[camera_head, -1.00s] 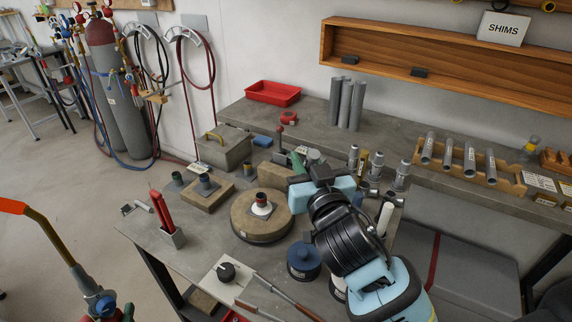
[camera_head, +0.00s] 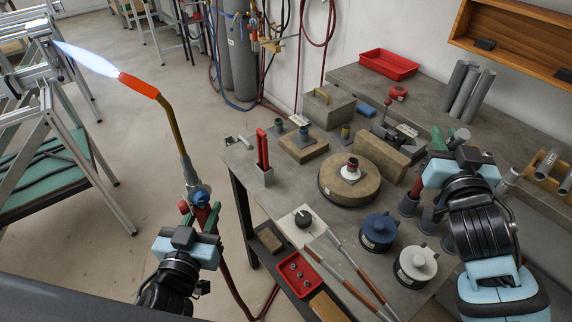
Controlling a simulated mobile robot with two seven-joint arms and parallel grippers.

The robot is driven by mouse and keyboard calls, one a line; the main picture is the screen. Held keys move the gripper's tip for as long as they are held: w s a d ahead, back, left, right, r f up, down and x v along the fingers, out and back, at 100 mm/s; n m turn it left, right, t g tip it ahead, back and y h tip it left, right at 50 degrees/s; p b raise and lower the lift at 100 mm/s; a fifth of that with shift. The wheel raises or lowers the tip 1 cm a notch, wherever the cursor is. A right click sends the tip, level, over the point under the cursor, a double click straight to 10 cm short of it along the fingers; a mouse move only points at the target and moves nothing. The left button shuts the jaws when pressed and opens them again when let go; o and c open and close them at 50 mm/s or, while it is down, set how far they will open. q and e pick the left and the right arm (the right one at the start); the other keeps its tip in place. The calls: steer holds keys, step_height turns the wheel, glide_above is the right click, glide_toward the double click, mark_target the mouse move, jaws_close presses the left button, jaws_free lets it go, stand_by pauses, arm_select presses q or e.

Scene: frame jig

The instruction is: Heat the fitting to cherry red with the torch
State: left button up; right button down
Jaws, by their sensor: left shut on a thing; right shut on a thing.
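The torch (camera_head: 180,148) has a brass neck, an orange-red tip and a red body. A long pale blue-white flame (camera_head: 85,58) leaves its tip toward the upper left, away from the bench. My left gripper (camera_head: 196,225) is shut on the torch body, left of the bench. The fitting (camera_head: 352,164) is a small dark, reddish-brown piece standing upright in a white collar on the round tan brick (camera_head: 338,190); the flame is far from it. My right gripper (camera_head: 452,160) is above the bench's right part, shut on a partly hidden thing with green parts (camera_head: 437,139).
A tan block (camera_head: 383,158) stands behind the round brick. Blue (camera_head: 378,232) and white (camera_head: 414,262) lidded pots are in front, beside long-handled tongs (camera_head: 350,278). A metal frame (camera_head: 70,130) stands near the flame.

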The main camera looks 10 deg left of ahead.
arm_select(q)
steer(key=shift+w+d, duration=0.1)
steer(key=shift+d, duration=0.1)
stand_by(0.3)
steer(key=shift+a+r, duration=0.15)
steer(key=shift+r, duration=0.2)
stand_by(0.4)
steer(key=shift+r+h, duration=0.1)
steer(key=shift+h, duration=0.2)
